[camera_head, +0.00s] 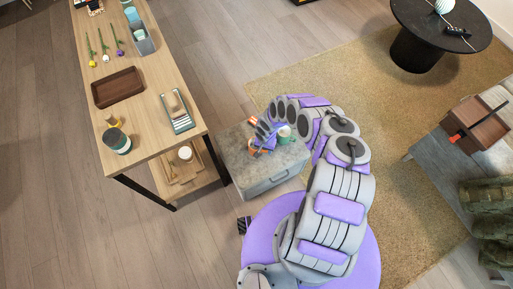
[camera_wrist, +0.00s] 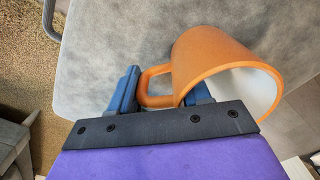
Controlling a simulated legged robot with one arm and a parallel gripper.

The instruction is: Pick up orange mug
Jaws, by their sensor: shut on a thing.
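The orange mug (camera_wrist: 215,65) is large in the wrist view, with its white inside (camera_wrist: 252,92) open toward the lower right. My gripper (camera_wrist: 160,88) is shut on the mug at its handle side, with one blue finger left of the handle and the other by the mug's wall. The right finger is partly hidden behind the mug and the dark gripper plate. In the head view, my gripper (camera_head: 267,139) is over the grey cabinet top (camera_head: 231,160), and little of the orange mug shows. I cannot tell whether the mug touches the surface.
A greenish cup (camera_head: 284,132) and an orange-striped item (camera_head: 252,120) are close to my gripper on the cabinet. A wooden table (camera_head: 150,75) with a brown tray (camera_head: 118,88) stands to the left. A round black table (camera_head: 415,48) is at the upper right.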

